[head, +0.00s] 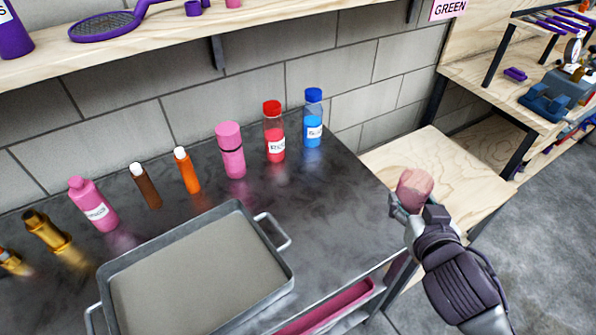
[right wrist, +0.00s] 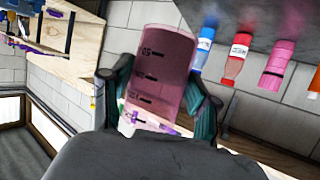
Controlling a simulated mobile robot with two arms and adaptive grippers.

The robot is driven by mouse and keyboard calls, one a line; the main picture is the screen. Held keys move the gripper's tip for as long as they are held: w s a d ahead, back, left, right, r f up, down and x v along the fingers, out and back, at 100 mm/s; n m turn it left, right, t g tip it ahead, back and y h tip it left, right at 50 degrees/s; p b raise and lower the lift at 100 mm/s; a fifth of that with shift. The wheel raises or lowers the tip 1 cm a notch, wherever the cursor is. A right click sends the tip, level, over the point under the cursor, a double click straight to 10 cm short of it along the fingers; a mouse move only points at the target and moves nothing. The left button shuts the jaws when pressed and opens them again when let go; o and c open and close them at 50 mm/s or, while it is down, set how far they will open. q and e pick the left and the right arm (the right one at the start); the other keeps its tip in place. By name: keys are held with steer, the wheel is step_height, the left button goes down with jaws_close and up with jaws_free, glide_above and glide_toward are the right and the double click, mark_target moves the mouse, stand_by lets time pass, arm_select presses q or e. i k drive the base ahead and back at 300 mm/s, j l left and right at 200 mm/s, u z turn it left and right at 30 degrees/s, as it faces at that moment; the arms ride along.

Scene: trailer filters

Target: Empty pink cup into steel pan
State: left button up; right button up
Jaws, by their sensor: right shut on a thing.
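The pink cup (head: 414,187) is translucent, with dark graduation marks that show in the right wrist view (right wrist: 160,65). My right gripper (head: 411,208) is shut around it, and both fingers flank it in the right wrist view (right wrist: 160,95). The cup is held off to the right of the metal table, in front of the wooden bench, and looks near upright. Small white and purple shapes show at its lower end in the wrist view; I cannot tell whether they are inside. The steel pan (head: 284,285) sits on the table and looks empty. My left gripper is not in view.
Behind the pan stand a pink bottle (head: 95,206), brown bottle (head: 146,187), orange bottle (head: 187,172), pink flask (head: 231,152), red bottle (head: 274,133) and blue bottle (head: 313,120). The dark tabletop (head: 335,205) right of the pan is clear. A shelf (head: 130,45) overhangs the back.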

mark_target(211, 273)
steer(key=u, duration=0.85)
steer(key=k+u, duration=0.2)
steer(key=u, duration=0.2)
steer(key=k+u, duration=0.25)
steer(key=u, duration=0.15)
steer(key=k+j, duration=0.1)
steer(key=k, duration=0.05)
